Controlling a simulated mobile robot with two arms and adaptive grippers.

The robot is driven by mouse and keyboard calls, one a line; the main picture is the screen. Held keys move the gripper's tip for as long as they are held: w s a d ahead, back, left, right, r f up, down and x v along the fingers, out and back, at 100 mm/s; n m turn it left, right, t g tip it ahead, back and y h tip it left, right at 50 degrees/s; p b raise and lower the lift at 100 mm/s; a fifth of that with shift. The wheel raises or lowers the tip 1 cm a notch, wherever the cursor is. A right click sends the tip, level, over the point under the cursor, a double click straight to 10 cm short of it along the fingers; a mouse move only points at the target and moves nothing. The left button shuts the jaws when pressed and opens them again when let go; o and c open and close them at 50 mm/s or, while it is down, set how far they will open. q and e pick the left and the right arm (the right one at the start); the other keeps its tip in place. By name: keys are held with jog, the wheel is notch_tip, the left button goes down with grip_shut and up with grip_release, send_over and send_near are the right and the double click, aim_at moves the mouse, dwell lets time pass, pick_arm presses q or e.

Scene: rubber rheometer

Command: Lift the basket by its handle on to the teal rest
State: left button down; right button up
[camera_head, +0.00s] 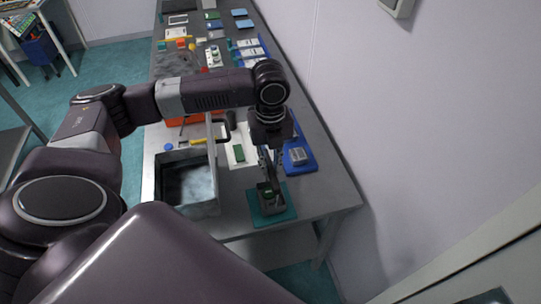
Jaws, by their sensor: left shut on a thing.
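The small dark grey basket (273,206) is at the front right of the bench, over the teal rest (254,212). A green item shows inside it. I cannot tell whether its bottom touches the rest. My left gripper (267,176) points down from above and is shut on the basket's handle. The fingers hide most of the handle. My right gripper is not in view.
An open metal bath (212,206) stands just left of the rest. A blue tray (306,166) with a grey block lies behind it to the right. A white sheet with a green piece (239,154) lies behind. The wall is close on the right.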

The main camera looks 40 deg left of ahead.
pick_arm(q)
jog(key=shift+f, duration=0.45)
dwell(0.4)
jog(key=c, duration=1.8)
grip_release()
notch_tip(320, 180, up, 12)
